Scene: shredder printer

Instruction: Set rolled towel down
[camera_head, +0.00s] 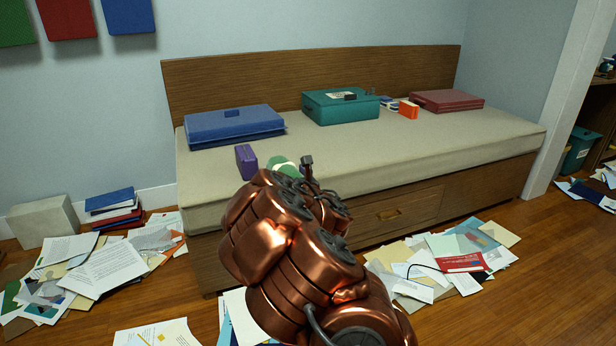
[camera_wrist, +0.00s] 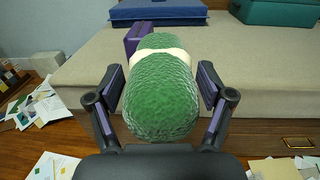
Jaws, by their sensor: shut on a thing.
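The rolled towel (camera_wrist: 160,95) is green and textured with a cream band around it. In the wrist view it lies between the two fingers of my gripper (camera_wrist: 161,88), which is shut on it. In the head view only a small part of the towel (camera_head: 283,166) shows above my copper arm, over the front part of the daybed's beige mattress (camera_head: 400,145). My gripper (camera_head: 306,170) is mostly hidden behind the arm there. I cannot tell whether the towel touches the mattress.
A purple box (camera_head: 246,162) stands on the mattress just left of the towel. A blue case (camera_head: 234,125), a teal case (camera_head: 340,106), an orange box (camera_head: 408,109) and a dark red case (camera_head: 446,101) lie farther back. The mattress's right front is clear. Papers (camera_head: 110,265) litter the floor.

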